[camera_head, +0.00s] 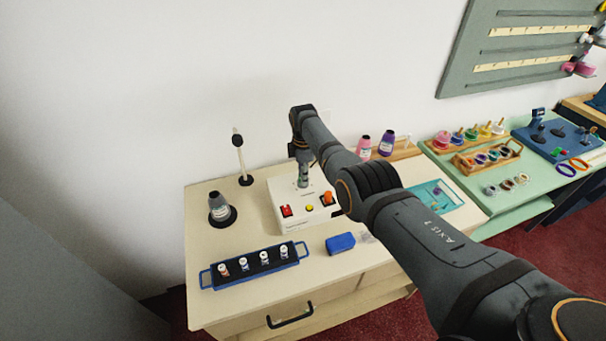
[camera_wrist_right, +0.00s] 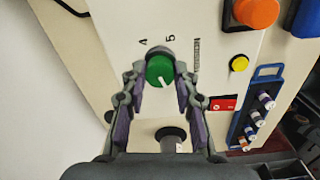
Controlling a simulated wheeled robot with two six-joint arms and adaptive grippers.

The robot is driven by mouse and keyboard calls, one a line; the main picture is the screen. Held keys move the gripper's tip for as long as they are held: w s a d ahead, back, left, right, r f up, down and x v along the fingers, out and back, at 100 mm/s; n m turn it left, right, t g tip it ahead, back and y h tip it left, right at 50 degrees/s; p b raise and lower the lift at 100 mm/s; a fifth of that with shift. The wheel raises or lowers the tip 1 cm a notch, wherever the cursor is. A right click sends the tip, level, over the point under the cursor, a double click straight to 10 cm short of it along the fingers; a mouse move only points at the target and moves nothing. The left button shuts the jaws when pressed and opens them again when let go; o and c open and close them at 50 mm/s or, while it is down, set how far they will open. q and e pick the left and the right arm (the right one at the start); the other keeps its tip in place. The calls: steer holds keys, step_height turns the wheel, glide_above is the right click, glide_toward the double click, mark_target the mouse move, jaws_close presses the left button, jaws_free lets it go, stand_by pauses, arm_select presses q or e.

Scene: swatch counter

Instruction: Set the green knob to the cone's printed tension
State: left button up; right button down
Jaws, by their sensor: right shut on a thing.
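The green knob (camera_wrist_right: 158,69) sits on the top of the white machine box (camera_head: 293,214). In the right wrist view its white pointer line aims to the lower right in the picture, away from the printed 4 and 5 at its upper side. My right gripper (camera_wrist_right: 160,80) has a finger on each side of the knob and is shut on it. In the head view my right gripper (camera_head: 303,172) comes down on the box from above. A grey cone (camera_head: 219,207) with a white label stands on a black round base at the left; its print is too small to read. My left gripper is not in view.
The box also carries a red switch (camera_head: 286,211), a yellow button (camera_head: 309,208) and an orange knob (camera_head: 327,198). A blue tray (camera_head: 240,280) of small spools lies in front, beside a blue block (camera_head: 340,243). Pink (camera_head: 364,147) and purple (camera_head: 387,143) cones stand behind my arm.

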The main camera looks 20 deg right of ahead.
steer(key=shift+n, duration=1.2)
steer(key=c, duration=1)
jaws_free()
step_height(320, 180, up, 12)
steer(key=shift+r, duration=0.1)
steer(key=shift+s+f, duration=0.15)
steer(key=shift+f, duration=0.05)
